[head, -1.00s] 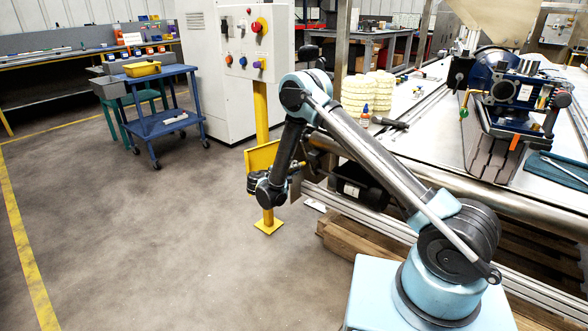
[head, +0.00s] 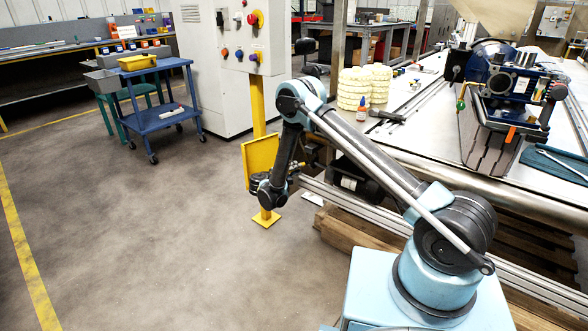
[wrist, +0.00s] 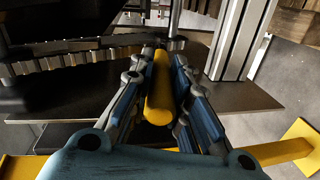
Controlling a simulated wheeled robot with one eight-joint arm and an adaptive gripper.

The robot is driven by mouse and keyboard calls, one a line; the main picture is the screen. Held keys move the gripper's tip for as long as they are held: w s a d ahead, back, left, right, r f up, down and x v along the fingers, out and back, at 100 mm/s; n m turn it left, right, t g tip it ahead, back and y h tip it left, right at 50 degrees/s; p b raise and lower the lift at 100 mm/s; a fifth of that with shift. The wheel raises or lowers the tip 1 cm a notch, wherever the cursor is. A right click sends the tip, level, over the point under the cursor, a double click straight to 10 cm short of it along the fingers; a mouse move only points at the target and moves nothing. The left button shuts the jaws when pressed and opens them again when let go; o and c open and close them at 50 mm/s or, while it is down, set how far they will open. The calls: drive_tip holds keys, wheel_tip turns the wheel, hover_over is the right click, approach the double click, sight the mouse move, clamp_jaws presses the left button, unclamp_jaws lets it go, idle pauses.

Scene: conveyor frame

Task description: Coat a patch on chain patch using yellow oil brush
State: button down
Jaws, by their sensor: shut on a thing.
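In the wrist view, my gripper (wrist: 157,68) is shut on the yellow oil brush (wrist: 160,97), a rounded yellow handle lying lengthwise between the fingers. The brush's far end and bristles are not visible. A dark chain with metallic links (wrist: 75,60) runs across the upper left, just beyond and left of the fingertips. I cannot tell whether the brush touches it. No coated patch can be made out. In the head view, my gripper is beside the conveyor's near side, largely hidden by my arm and too small to read.
A yellow post with its base plate (head: 266,219) stands close to my arm under the control box (head: 240,40). The steel conveyor frame (head: 450,165) fills the right, with a clamped blue machine on top. A blue cart (head: 160,118) stands at the left. The floor at left is clear.

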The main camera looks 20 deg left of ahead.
idle(0.3)
drive_tip(key=s+a+f, duration=0.2)
drive_tip(key=s, duration=0.3)
drive_tip(key=shift+f, duration=0.3)
idle(0.4)
drive_tip(key=shift+s+a+f, duration=0.3)
drive_tip(key=shift+s+f, duration=0.05)
drive_tip(key=shift+s, duration=0.3)
drive_tip(key=shift+s+a+f, duration=0.3)
drive_tip(key=shift+s, duration=0.3)
drive_tip(key=shift+w+d+r, duration=0.45)
drive_tip(key=shift+w+r, duration=0.1)
drive_tip(key=shift+w, duration=0.5)
drive_tip(key=shift+w+d+r, duration=0.45)
drive_tip(key=shift+w+r, duration=0.1)
drive_tip(key=shift+w, duration=0.55)
drive_tip(key=shift+w+d+r, duration=0.45)
drive_tip(key=shift+w+r, duration=0.1)
drive_tip(key=shift+w, duration=0.5)
drive_tip(key=shift+w+d+r, duration=0.25)
drive_tip(key=shift+w+r, duration=0.05)
drive_tip(key=shift+w, duration=0.3)
